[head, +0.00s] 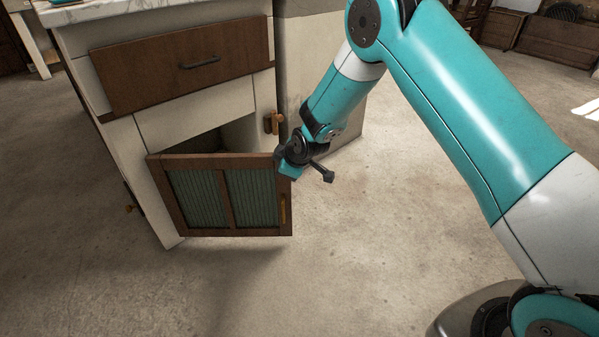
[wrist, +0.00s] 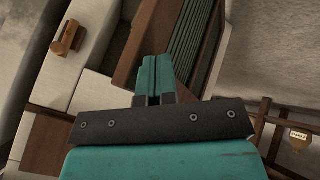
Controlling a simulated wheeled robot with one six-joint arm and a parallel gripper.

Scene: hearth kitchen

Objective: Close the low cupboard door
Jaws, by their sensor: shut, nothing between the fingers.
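The low cupboard door (head: 247,197) is dark brown wood with green ribbed panels and a small brass-coloured handle (head: 283,209) near its right edge. It stands ajar, swung out from the cabinet front, with the dark cupboard opening (head: 215,140) showing above and behind it. My gripper (head: 287,172) is at the door's upper right corner in the head view; I cannot tell whether it touches. In the wrist view the green fingers (wrist: 155,75) are together and empty, with the door's brown frame and green panel (wrist: 188,45) close beyond them.
A closed brown drawer (head: 185,65) with a dark handle is above the cupboard, under a pale countertop (head: 110,8). A wooden latch-like piece (head: 274,123) sits on the cabinet's right post. The concrete floor (head: 330,260) in front of the door is clear.

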